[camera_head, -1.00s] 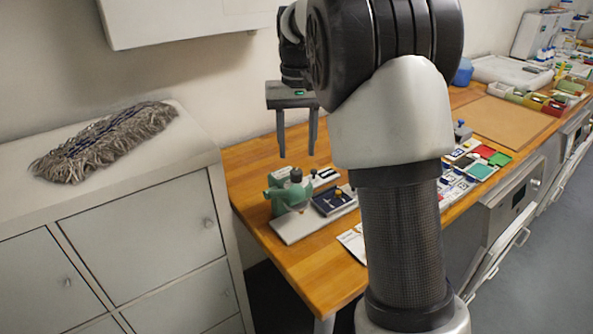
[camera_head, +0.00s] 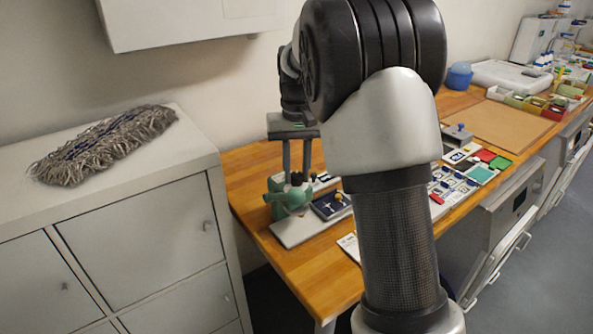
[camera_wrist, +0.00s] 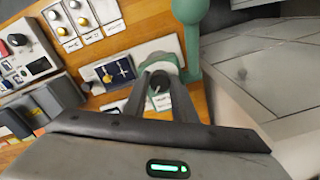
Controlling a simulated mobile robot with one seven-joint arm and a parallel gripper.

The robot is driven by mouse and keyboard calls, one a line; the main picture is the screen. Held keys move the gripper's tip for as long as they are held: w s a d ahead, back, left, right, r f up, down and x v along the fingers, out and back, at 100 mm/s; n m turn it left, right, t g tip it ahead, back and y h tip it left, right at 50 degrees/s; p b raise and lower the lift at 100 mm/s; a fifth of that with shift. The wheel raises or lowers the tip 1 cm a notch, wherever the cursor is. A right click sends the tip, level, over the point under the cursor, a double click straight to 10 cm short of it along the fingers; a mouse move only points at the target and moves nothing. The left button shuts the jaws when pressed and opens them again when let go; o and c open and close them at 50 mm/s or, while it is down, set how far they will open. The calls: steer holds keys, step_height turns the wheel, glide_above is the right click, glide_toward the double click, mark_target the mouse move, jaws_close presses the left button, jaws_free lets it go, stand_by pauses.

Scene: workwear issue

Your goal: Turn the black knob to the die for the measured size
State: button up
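The black knob (camera_wrist: 158,88) sits on top of the green press (camera_head: 289,199), which stands on a pale base plate (camera_head: 297,232) near the table's left end. My gripper (camera_head: 297,176) points down over the press. In the wrist view my gripper's fingers (camera_wrist: 159,76) stand on either side of the knob, with a narrow gap. I cannot tell whether they touch it. The dies and any size marks are not readable. A dark blue plate (camera_head: 330,204) with white lines and a brass-coloured piece lies beside the press; it also shows in the wrist view (camera_wrist: 116,72).
The press's green handle (camera_wrist: 190,35) rises close to the right finger in the wrist view. Several cards and coloured pieces (camera_head: 470,170) lie to the right along the table. A grey cabinet (camera_head: 140,220) with a mop head (camera_head: 105,143) stands at the left.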

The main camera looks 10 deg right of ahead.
stand_by(0.3)
steer(key=n+p, duration=0.2)
steer(key=n, duration=0.2)
steer(key=shift+r, duration=0.15)
steer(key=n+p, duration=0.2)
steer(key=n, duration=0.3)
steer(key=shift+d, duration=0.1)
steer(key=n+p, duration=0.2)
steer(key=n, duration=0.2)
steer(key=shift+w+n, duration=0.1)
steer(key=shift+n, duration=0.3)
steer(key=shift+n+p, duration=0.75)
steer(key=shift+n, duration=1.25)
steer(key=o, duration=1)
steer(key=shift+o, duration=0.2)
step_height(320, 180, up, 17)
steer(key=shift+p, duration=0.35)
